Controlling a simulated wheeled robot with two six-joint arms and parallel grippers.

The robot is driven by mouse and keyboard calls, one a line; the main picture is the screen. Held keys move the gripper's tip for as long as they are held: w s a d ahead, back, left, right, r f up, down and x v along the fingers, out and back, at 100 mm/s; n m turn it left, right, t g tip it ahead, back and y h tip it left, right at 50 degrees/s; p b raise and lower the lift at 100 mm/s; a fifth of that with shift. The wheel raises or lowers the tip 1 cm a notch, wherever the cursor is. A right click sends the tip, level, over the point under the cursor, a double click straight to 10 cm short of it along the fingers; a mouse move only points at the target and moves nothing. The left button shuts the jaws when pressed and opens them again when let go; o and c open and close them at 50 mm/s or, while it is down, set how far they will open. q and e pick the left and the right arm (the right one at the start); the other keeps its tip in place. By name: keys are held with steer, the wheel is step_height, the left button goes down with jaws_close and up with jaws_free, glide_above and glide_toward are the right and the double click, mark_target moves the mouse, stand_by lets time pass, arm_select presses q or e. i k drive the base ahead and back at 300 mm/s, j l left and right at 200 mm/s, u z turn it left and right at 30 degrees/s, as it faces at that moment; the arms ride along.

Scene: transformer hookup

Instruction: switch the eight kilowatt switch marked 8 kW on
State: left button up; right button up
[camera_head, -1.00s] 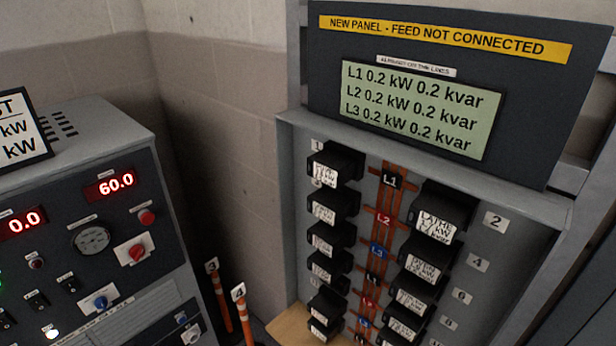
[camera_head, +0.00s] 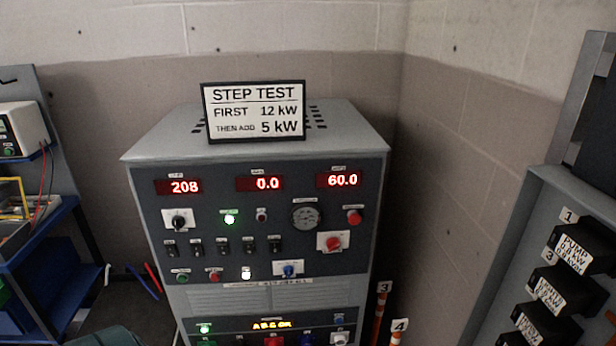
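A grey load bank cabinet (camera_head: 155,163) stands in the middle of the view, its control panel facing me. A row of several small black toggle switches runs across the panel, from the leftmost switch (camera_head: 170,250) to the rightmost switch (camera_head: 275,245). Their small labels are too blurred to read, so I cannot tell which is marked 8 kW or how each lever stands. Red displays above read 208, 0.0 and 60.0. A green lamp (camera_head: 229,218) and a white lamp (camera_head: 246,274) are lit. Neither gripper is in view.
A sign (camera_head: 254,111) on the cabinet reads step test, first 12 kW, then add 5 kW. A breaker panel (camera_head: 565,190) stands at the right. Orange posts (camera_head: 379,318) stand between them. A blue cart (camera_head: 62,212) is at the left.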

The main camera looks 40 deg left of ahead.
mark_target(249, 249)
steer(key=u, duration=0.4)
steer(key=j+u, duration=0.1)
steer(key=u, duration=0.7)
steer(key=i+j+u, duration=0.1)
steer(key=u, duration=0.3)
